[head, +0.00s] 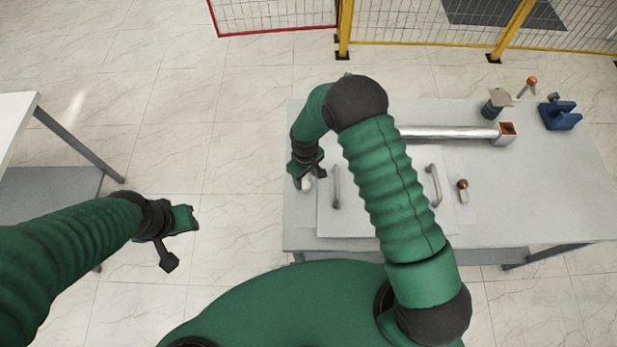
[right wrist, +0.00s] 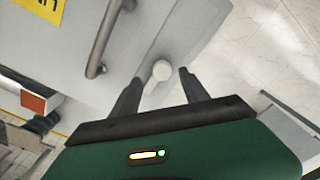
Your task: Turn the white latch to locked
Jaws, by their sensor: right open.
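The white latch (head: 307,183) is a small white part at the left edge of the panel on the table, partly hidden by my right gripper (head: 308,172). In the right wrist view, its round white end (right wrist: 161,70) shows between the two dark fingers of my right gripper (right wrist: 157,80). These fingers are open, one on each side, and I see gaps between them and the latch. My left gripper (head: 182,240) hangs over the floor at the left, away from the table. Its fingers are not clear.
The panel has two handles, a left one (head: 336,187) and a right one (head: 433,186). A metal tube (head: 450,132), a knobbed lever (head: 462,190) and a blue fixture (head: 559,114) are on the table (head: 570,190). Another table (head: 18,110) stands at the left.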

